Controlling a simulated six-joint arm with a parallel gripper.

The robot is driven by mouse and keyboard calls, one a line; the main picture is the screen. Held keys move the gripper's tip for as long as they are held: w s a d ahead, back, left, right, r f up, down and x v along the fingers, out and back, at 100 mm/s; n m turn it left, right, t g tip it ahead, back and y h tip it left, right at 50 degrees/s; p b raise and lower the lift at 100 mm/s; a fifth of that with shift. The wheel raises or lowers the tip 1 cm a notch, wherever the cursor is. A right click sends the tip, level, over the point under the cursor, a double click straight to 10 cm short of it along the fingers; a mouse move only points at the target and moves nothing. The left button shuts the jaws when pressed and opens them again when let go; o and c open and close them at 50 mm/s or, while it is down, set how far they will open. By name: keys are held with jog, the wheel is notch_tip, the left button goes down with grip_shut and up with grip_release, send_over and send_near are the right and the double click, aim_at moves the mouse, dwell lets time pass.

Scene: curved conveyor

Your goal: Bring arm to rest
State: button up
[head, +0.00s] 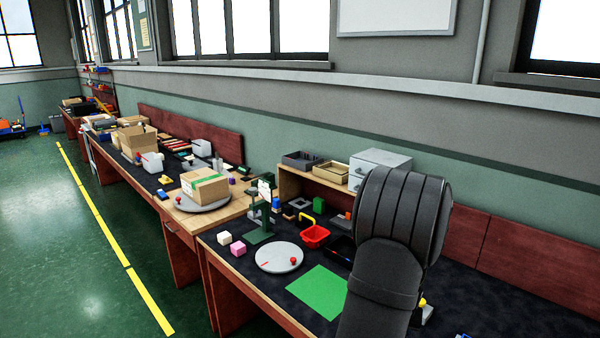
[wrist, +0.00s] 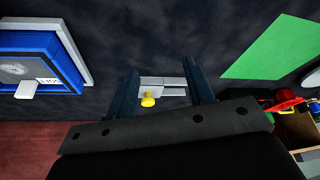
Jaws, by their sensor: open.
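My gripper (wrist: 161,66) shows in the wrist view with its two dark fingers spread apart. It points toward the dark bench top (wrist: 235,35). A small grey fixture with a yellow knob (wrist: 149,101) appears between the fingers, and neither finger visibly grips it. I cannot tell how far below the fingertips it lies. In the head view my dark arm fills the lower right and hides the gripper. A bit of yellow and grey shows just right of the arm.
A blue-and-white box (wrist: 40,58) is at the wrist view's left. Grey drawers (head: 378,160) stand behind. Bare bench top extends right of my arm.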

jog(key=a+f, duration=0.1)
jog(key=a, duration=0.3)
jog(key=w+a+n, duration=0.1)
jog(key=a, duration=0.4)
jog(key=w+a+f+n, duration=0.1)
jog(key=a, duration=0.3)
jog(key=shift+w+a+f+y, duration=0.15)
jog(key=shift+a+f+y, duration=0.1)
jog(key=shift+f+y, duration=0.15)
jog(key=o, duration=1.1)
jog(key=shift+o, duration=0.2)
jog(key=s+d+r+m+g, duration=0.1)
jog(key=d+r+m, duration=0.6)
jog(key=d, duration=0.5)
jog(key=shift+s+r, duration=0.35)
jog(key=shift+r, duration=0.3)
jog(key=s+d+r+m+g+y, duration=0.1)
jog(key=s+d+r+m+g, duration=0.1)
jog(key=s+d+r+m, duration=0.85)
jog(key=s+d+r+m+g, duration=0.1)
jog(key=s+d+r+m, duration=0.7)
jog(key=r, duration=0.5)
notch_tip(320, 180, down, 10)
jog(key=a, duration=0.2)
jog(key=shift+s+n, duration=0.4)
jog(key=shift+n, duration=0.05)
